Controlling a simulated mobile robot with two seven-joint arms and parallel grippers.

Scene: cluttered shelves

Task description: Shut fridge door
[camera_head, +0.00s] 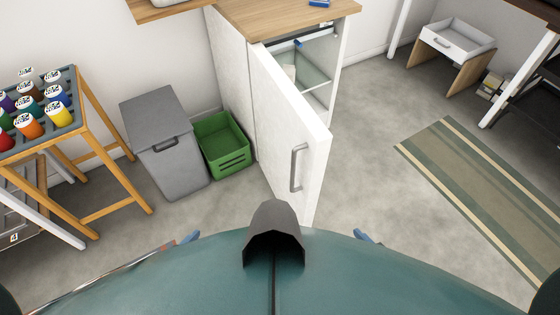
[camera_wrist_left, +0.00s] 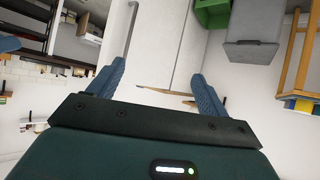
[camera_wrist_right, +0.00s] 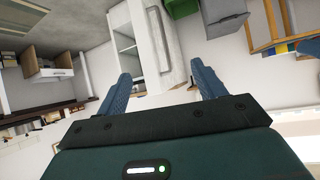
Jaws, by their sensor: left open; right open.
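The white fridge door (camera_head: 290,125) stands ajar in the head view, swung out from a white cabinet with a wooden top (camera_head: 285,18). A grey handle (camera_head: 297,168) is on its front face. The fridge interior (camera_head: 312,65) with shelves shows on the right of the door. In the head view only the blue fingertips of my left gripper (camera_head: 188,237) and my right gripper (camera_head: 362,236) show, below the door. In the left wrist view my left gripper (camera_wrist_left: 158,82) is open and empty. In the right wrist view my right gripper (camera_wrist_right: 163,82) is open, with the door (camera_wrist_right: 151,45) beyond it.
A grey bin (camera_head: 165,140) and a green crate (camera_head: 222,142) stand left of the fridge. A wooden rack of paint bottles (camera_head: 75,130) is at far left. A striped rug (camera_head: 490,185) lies at right. Grey floor (camera_head: 365,145) between fridge and rug is clear.

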